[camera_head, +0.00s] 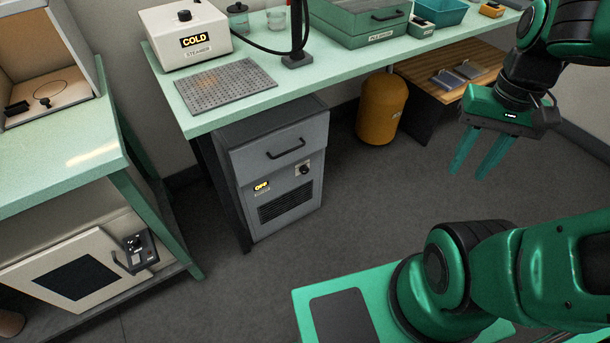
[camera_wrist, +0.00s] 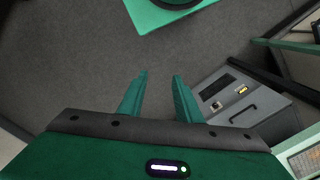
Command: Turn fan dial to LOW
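The fan unit looks to be the grey cabinet (camera_head: 275,150) under the green bench, with a dark vent grille (camera_head: 286,203) in its front. A small lit display on it (camera_head: 261,187) reads OFF. The dial (camera_head: 304,169) is a dark knob on a light plate, right of the display and above the grille. In the wrist view the cabinet (camera_wrist: 262,112) is at the right, with the dial (camera_wrist: 216,105) small on its front. My gripper (camera_head: 468,174) is open and empty, with its fingers (camera_wrist: 160,75) apart. It hangs well right of the cabinet, touching nothing.
A drawer handle (camera_head: 286,149) juts out above the dial. The steamer (camera_head: 185,35), reading COLD, and a perforated plate (camera_head: 224,87) are on the bench. An orange tank (camera_head: 381,108) and a low wooden shelf (camera_head: 450,75) stand right of the cabinet. The floor (camera_head: 350,215) before it is clear.

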